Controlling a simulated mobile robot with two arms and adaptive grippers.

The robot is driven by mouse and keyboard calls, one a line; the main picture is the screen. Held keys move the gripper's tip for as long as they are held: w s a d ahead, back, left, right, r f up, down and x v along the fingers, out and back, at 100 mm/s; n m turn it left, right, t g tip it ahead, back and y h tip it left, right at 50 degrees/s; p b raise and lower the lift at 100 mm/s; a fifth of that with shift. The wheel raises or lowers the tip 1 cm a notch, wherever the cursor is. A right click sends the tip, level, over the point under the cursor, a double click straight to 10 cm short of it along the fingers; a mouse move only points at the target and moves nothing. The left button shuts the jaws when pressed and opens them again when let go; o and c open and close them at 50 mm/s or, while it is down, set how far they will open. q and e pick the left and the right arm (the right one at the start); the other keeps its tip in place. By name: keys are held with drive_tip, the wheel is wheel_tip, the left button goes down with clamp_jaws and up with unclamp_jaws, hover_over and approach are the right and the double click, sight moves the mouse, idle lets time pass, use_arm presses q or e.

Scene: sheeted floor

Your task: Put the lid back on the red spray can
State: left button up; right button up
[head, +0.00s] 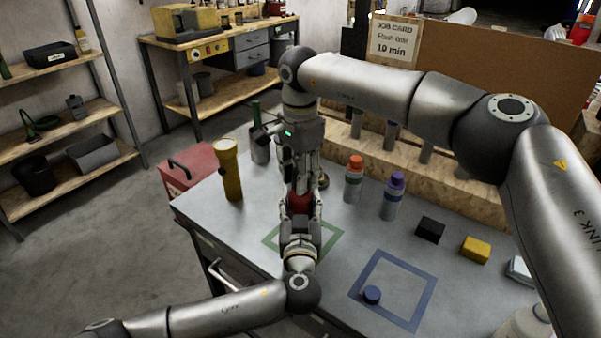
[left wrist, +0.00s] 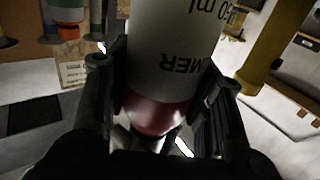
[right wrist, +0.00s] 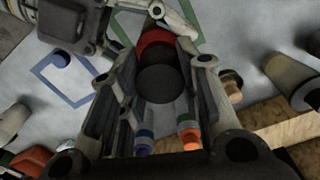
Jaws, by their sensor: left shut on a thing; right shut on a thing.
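The red spray can (left wrist: 175,65) is held between the fingers of my left gripper (head: 299,222). The left wrist view shows its pale body with upside-down lettering and a red part near the wrist. In the head view only a red patch (head: 300,200) shows between the two grippers. My right gripper (head: 299,180) points down from above and is shut on the lid (right wrist: 160,84), whose dark round end shows between its fingers. A red band (right wrist: 155,40) shows just beyond it. The lid is in line with the can; I cannot tell whether it is seated.
Orange-capped (head: 354,180) and purple-capped (head: 393,196) cans stand to the right. A yellow flashlight (head: 231,170) stands left. Black (head: 430,230) and yellow (head: 475,249) blocks lie further right. A green square (head: 331,238) surrounds the work spot.

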drive_tip(key=shift+f, duration=0.45)
drive_tip(key=o, duration=0.7)
drive_tip(key=shift+o, duration=0.2)
wheel_tip(320, 180, up, 12)
use_arm(q)
drive_tip(key=o, duration=1.5)
